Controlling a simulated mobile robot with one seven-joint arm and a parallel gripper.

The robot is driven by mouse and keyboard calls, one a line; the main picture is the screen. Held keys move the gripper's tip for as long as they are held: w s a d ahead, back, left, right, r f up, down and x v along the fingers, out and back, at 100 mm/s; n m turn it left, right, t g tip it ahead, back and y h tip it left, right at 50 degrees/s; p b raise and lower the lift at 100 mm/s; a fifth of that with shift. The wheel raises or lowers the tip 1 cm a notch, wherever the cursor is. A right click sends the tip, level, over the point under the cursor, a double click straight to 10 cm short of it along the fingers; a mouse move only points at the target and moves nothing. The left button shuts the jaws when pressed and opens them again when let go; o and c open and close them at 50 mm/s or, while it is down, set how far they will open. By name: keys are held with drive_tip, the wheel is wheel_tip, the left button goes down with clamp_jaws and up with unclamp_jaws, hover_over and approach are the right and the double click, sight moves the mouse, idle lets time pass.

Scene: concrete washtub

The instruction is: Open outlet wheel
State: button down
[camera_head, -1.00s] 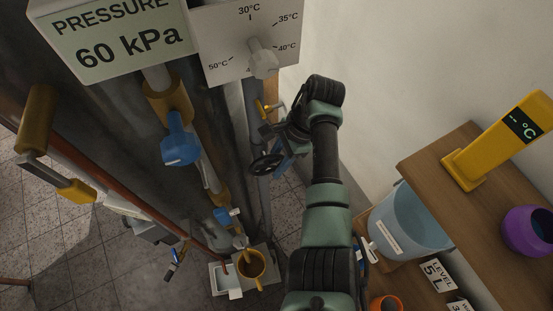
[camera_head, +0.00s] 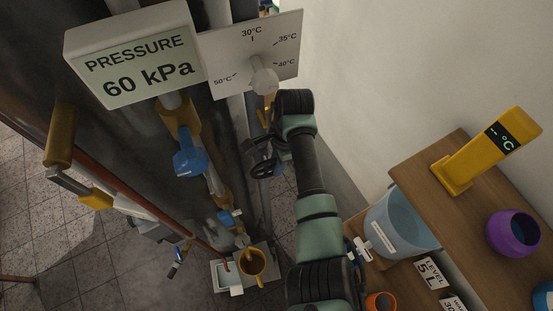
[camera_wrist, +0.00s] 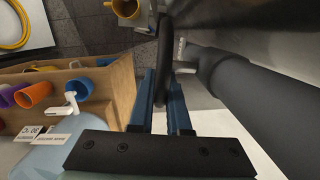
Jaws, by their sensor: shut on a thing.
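The outlet wheel (camera_head: 259,168) is a dark, thin-rimmed handwheel beside the grey vertical pipe, left of my arm in the head view. My gripper (camera_head: 273,161) is at the wheel, partly hidden behind my wrist. In the wrist view, the wheel's black rim (camera_wrist: 165,45) passes between the two blue fingers of my gripper (camera_wrist: 164,78), which are shut on it. The wheel's hub and the far side of the rim are hard to make out.
A pressure sign (camera_head: 140,55) reads 60 kPa, beside a temperature dial (camera_head: 263,80). A blue valve handle (camera_head: 190,162) sits on the pipework. At right, a wooden shelf (camera_head: 480,165) holds a yellow thermometer (camera_head: 490,150) and purple pot (camera_head: 511,232). A yellow mug (camera_head: 252,263) stands below.

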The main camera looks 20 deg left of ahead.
drive_tip(key=shift+d, duration=0.1)
drive_tip(key=c, duration=0.9)
unclamp_jaws()
